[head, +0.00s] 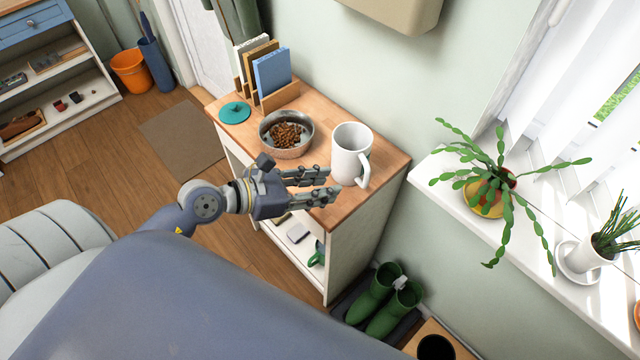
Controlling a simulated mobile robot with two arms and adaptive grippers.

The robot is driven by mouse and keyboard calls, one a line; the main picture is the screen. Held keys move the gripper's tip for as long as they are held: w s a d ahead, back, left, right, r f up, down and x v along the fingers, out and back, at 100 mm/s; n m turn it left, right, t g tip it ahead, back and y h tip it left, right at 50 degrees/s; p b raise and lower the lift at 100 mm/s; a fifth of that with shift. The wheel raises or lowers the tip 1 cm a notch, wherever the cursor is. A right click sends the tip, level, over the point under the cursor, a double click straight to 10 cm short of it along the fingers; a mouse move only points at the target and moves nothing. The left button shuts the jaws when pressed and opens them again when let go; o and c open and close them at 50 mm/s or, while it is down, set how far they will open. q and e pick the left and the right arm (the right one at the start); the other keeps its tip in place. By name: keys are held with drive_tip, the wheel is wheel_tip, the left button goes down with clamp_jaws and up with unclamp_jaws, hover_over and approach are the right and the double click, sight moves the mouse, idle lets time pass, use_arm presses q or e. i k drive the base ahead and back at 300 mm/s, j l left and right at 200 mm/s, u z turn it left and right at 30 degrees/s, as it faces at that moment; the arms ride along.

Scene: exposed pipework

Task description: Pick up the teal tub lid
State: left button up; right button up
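The teal tub lid (235,112) is a flat round disc with a small darker mark at its middle. It lies on the wooden top of the white cabinet, near the far left corner. My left gripper (334,184) is over the near edge of the cabinet top, close to the white mug and well apart from the lid. Its fingers point right and show a gap between them, with nothing seen in it. My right gripper is not in the head view.
A metal bowl of brown kibble (287,134) stands between the lid and the white mug (350,153). A wooden rack (278,97) with upright books is right behind the lid. A potted plant (487,197) stands on the sill at right.

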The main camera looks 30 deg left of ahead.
sight(234, 113)
drive_tip(key=u, duration=1.45)
